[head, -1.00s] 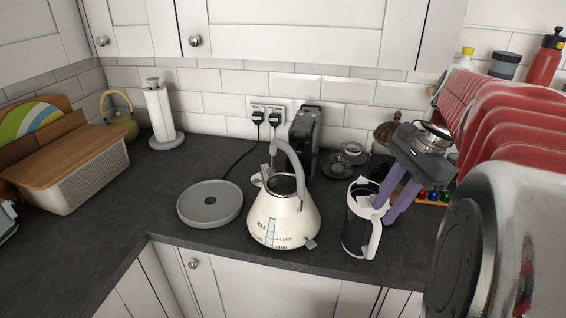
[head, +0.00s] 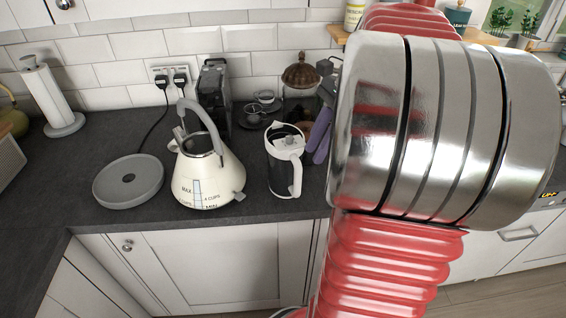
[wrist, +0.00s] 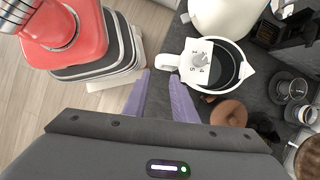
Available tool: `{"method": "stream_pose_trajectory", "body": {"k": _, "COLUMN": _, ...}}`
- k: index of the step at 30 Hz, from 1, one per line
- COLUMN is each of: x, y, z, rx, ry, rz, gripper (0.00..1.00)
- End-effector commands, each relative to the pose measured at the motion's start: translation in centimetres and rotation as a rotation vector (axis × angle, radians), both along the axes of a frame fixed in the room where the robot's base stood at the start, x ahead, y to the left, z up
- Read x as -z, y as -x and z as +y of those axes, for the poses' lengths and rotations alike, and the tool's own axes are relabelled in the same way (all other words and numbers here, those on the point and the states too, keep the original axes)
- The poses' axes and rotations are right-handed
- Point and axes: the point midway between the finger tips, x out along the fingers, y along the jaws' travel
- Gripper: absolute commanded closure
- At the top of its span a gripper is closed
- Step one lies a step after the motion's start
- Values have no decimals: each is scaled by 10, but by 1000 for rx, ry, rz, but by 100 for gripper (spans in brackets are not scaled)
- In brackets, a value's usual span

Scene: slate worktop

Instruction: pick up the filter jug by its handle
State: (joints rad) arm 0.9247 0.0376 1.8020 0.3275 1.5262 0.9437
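The filter jug (head: 276,172) stands upright on the dark worktop, with a white lid, a dark clear body and a white handle (head: 297,178) at its front right. In the wrist view the jug (wrist: 247,70) is just beyond my gripper, and its handle (wrist: 168,61) points left, close in front of the fingertips. My gripper (wrist: 159,74) is open, its two purple fingers apart with nothing held between them. In the head view the purple fingers (head: 318,138) show right of the jug, partly hidden by my arm. Contact with the handle cannot be told.
A cream kettle (head: 207,175) stands left of the jug, and its round grey base (head: 128,181) lies further left. Behind the jug are a coffee press (head: 299,76), cups (head: 256,113) and a black appliance (head: 213,95). The worktop's front edge is close to the jug.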

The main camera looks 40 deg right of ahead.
Motion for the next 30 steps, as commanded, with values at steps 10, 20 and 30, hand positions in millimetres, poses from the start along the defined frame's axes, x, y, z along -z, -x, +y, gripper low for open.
{"method": "stream_pose_trajectory", "body": {"k": 10, "x": 44, "y": -6, "z": 17, "rx": 0, "ry": 0, "rz": 1, "gripper": 75}}
{"method": "stream_pose_trajectory", "body": {"k": 20, "x": 47, "y": -6, "z": 18, "rx": 0, "ry": 1, "rz": 0, "gripper": 75}}
{"method": "stream_pose_trajectory", "body": {"k": 30, "x": 72, "y": -10, "z": 28, "rx": -2, "ry": -2, "rz": 2, "gripper": 75}}
